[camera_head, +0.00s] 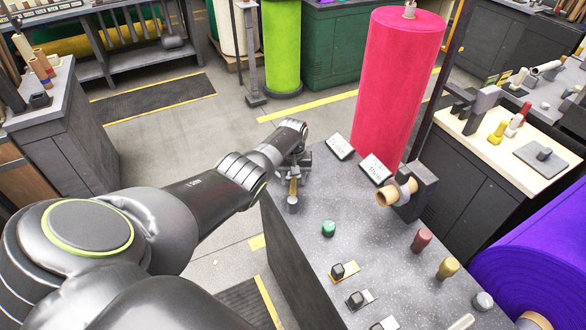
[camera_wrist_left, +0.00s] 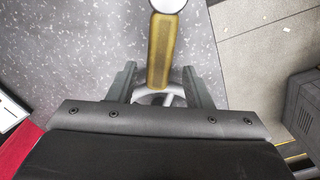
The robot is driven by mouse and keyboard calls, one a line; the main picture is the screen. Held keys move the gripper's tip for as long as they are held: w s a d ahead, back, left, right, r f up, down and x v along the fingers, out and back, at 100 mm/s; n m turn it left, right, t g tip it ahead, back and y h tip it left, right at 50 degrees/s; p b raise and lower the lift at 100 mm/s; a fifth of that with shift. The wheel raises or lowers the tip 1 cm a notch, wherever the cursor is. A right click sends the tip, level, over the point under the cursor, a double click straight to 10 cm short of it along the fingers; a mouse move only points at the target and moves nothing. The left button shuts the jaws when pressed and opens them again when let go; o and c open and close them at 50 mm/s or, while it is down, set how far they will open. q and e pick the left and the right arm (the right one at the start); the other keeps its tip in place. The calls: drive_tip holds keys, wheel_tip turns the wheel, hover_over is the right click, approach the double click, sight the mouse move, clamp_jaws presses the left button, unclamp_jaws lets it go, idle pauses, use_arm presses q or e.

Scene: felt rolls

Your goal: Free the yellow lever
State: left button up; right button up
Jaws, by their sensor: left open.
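The yellow lever (camera_wrist_left: 161,50) is a narrow, worn yellow bar with a pale round knob at one end and a grey ring-shaped base at the other. In the head view the lever (camera_head: 293,187) is at the left edge of the grey speckled worktop (camera_head: 300,240), partly hidden by my gripper. My left gripper (camera_head: 293,166) is over its base end. In the left wrist view the left gripper (camera_wrist_left: 159,68) is open, with one finger on each side of the bar and visible gaps. Whether anything blocks the lever is unclear. My right gripper is not in view.
On the worktop are a green knob (camera_head: 328,228), two white sign plates (camera_head: 340,147), a dark bracket with a tan roll (camera_head: 396,193), and red and yellow pegs (camera_head: 447,268). A tall red felt roll (camera_head: 398,85) stands behind. Open floor lies left of the worktop.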

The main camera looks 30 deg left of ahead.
use_arm(q)
wheel_tip(320, 180, up, 6)
drive_tip(key=shift+f+p, duration=0.15)
drive_tip(key=shift+p, duration=0.75)
wheel_tip(320, 180, up, 12)
drive_tip(key=b, duration=0.1)
drive_tip(key=shift+f, duration=0.2)
